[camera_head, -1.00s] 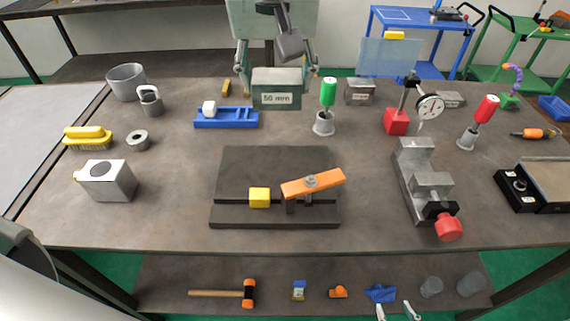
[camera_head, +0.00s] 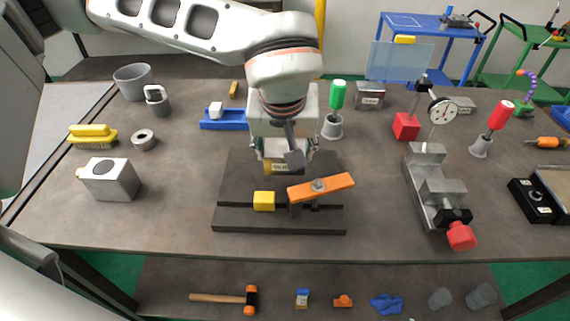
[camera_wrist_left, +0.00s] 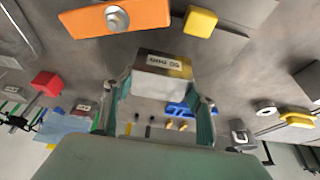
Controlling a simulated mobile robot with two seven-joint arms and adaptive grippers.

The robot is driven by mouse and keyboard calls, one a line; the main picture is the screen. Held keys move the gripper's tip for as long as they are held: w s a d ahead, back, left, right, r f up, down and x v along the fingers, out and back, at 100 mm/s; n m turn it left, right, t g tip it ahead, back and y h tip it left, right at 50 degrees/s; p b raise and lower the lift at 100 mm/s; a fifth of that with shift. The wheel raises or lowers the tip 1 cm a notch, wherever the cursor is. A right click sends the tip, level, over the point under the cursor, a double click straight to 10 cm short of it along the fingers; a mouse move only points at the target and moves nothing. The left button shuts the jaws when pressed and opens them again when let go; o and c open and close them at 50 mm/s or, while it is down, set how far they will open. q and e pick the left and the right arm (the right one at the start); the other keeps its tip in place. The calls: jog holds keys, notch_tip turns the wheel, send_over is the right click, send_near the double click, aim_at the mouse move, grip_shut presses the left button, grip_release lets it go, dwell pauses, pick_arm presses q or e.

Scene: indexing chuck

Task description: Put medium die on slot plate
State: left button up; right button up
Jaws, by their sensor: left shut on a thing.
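The medium die (camera_head: 280,168), a grey block with a "50 mm" label, is between the fingers of my left gripper (camera_head: 284,152). In the left wrist view the die (camera_wrist_left: 163,66) sits between both fingers (camera_wrist_left: 160,92), its labelled face showing. The slot plate (camera_head: 232,180) is a dark, stepped plate in the middle of the table. My left gripper and the die are over its rear part; I cannot tell the height of the gap. A yellow block (camera_head: 264,200) and an orange clamp bar (camera_head: 322,187) are on the plate's front part. My right gripper is out of view.
A blue tray (camera_head: 222,124) lies behind left and a green-handled tool (camera_head: 337,95) stands behind right. A grey vise (camera_head: 436,187) with a red knob is at right. A grey block with a round top (camera_head: 110,179) is at left.

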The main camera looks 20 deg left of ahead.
aim_at(285, 166)
pick_arm(q)
jog(key=shift+f, duration=2.05)
jog(key=o, duration=2)
jog(key=shift+f, duration=0.15)
jog(key=shift+c, duration=0.2)
jog(key=v, duration=1.2)
jog(key=shift+p, duration=0.35)
jog(key=shift+s, duration=0.2)
